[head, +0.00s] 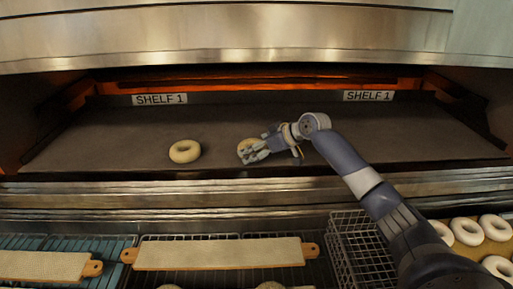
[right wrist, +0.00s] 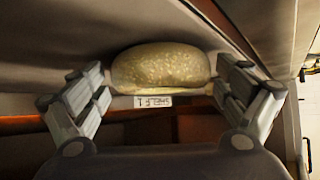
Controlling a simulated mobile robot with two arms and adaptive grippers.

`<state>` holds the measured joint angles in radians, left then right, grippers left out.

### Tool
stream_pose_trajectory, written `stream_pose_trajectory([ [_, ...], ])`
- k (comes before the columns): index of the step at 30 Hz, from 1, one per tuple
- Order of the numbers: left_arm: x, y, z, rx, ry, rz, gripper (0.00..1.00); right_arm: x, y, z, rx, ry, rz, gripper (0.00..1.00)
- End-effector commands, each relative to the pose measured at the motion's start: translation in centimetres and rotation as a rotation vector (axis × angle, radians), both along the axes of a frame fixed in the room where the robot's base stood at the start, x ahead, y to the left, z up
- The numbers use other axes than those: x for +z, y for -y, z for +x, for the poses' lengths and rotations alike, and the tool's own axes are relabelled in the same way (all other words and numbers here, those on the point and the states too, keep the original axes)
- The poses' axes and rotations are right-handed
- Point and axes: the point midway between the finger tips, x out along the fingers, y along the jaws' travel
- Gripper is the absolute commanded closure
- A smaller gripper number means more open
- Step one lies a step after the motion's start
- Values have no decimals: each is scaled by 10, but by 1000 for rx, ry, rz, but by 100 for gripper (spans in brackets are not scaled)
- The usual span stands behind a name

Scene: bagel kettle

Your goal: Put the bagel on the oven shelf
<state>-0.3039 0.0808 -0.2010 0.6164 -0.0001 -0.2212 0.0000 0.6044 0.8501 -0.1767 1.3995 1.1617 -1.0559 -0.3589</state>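A seeded bagel (head: 247,145) is at the front middle of the dark oven shelf (head: 330,130), partly hidden by my right gripper (head: 262,150). In the right wrist view the bagel (right wrist: 162,68) is between the two fingers of my right gripper (right wrist: 162,95). The fingers are spread wide, with what look like narrow gaps at the bagel's sides. The bagel appears to rest on the shelf. Another pale bagel (head: 184,151) lies flat on the shelf to the left. My left gripper is not in view.
SHELF 1 labels (head: 160,99) mark the oven's back. A metal ledge (head: 120,192) runs along the opening, with a steel hood above. Below are wooden boards (head: 220,253), a wire basket (head: 358,252) and a tray of several bagels (head: 467,231).

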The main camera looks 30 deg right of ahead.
Motion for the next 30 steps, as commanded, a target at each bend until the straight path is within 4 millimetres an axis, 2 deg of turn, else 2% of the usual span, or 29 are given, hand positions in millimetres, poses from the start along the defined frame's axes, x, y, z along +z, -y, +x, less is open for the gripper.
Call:
stream_pose_trajectory([
  [14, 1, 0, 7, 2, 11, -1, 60, 4, 1, -1, -1, 0, -1, 0],
  [19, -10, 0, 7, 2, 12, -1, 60, 15, 8, -20, -1, 1, -4, 0],
  [30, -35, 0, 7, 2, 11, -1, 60, 60, 26, -76, -1, -1, -4, 0],
])
